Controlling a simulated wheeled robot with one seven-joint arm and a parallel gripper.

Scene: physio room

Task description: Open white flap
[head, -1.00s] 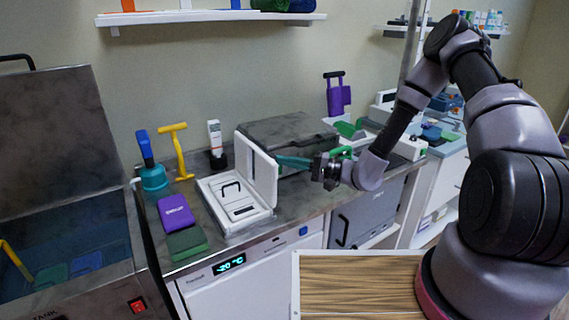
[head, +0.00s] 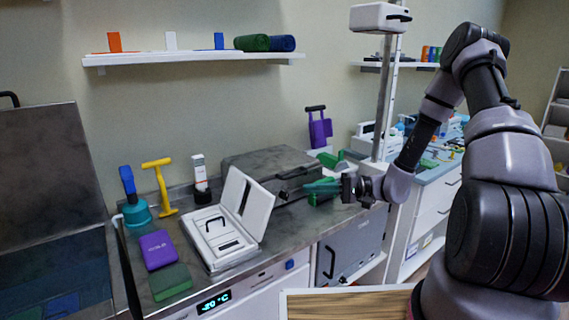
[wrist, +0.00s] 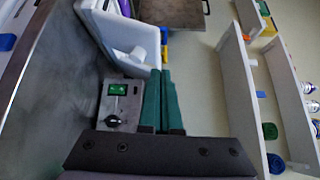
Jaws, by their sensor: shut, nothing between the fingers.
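The white flap (head: 245,205) is the hinged lid of a low white box (head: 217,245) on the grey counter. It is raised and leans back to the right, past upright. My gripper (head: 306,189), with green fingers, is shut and empty to the right of the flap, with a small gap in the head view. In the wrist view the shut fingers (wrist: 165,73) point toward a white panel (wrist: 130,30), likely the flap; contact cannot be told there.
A grey unit (head: 270,165) stands behind the flap; a panel with a green display (wrist: 118,90) and black knob is close to my fingers. A purple block (head: 157,249) and green block (head: 170,282) lie left of the box. A white shelf (head: 190,58) hangs above.

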